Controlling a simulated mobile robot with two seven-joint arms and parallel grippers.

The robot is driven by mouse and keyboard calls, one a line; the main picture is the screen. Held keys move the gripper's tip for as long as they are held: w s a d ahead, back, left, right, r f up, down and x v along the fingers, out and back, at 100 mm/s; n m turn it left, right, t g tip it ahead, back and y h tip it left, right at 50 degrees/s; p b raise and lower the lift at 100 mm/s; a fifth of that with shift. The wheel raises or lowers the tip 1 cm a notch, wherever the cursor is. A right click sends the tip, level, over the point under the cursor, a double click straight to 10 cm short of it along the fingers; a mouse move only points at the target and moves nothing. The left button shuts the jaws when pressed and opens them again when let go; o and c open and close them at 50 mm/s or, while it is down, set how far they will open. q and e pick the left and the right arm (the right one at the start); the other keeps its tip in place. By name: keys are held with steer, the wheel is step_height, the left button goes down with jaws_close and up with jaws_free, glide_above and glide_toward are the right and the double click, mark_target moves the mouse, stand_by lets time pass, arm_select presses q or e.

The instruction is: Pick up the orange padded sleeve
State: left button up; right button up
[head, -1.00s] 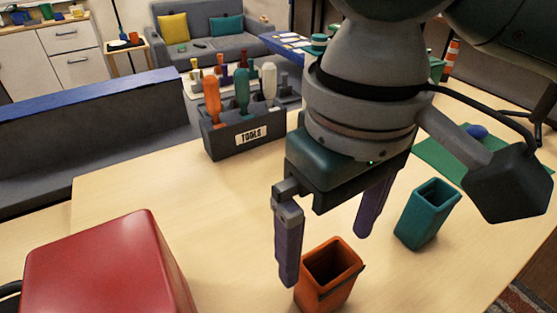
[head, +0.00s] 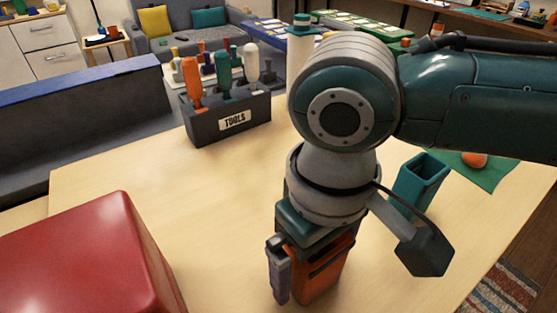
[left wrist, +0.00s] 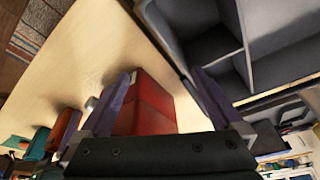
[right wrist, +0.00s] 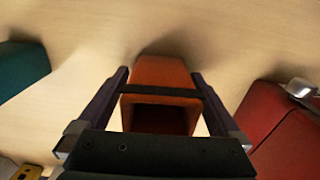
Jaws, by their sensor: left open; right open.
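The orange padded sleeve (head: 325,272) stands on the table, an upright, open-topped box with a dark band. My right gripper (head: 300,280) points down over it. In the head view one finger is beside its left side; the other is hidden. In the right wrist view the sleeve (right wrist: 163,72) lies between the two spread fingers (right wrist: 160,84), with its dark band across it. The jaws are open. My left gripper is outside the head view; in the left wrist view its fingers (left wrist: 163,85) are open, with a red box (left wrist: 148,105) showing between them.
A teal sleeve (head: 418,182) stands to the right of the orange one. The large red box (head: 85,260) is at the front left. A dark TOOLS caddy (head: 228,121) holds screwdrivers at the back. Table between caddy and red box is clear.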

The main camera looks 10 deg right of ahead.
steer(key=c, duration=1.3)
steer(key=shift+r, duration=0.1)
steer(key=shift+c, duration=0.2)
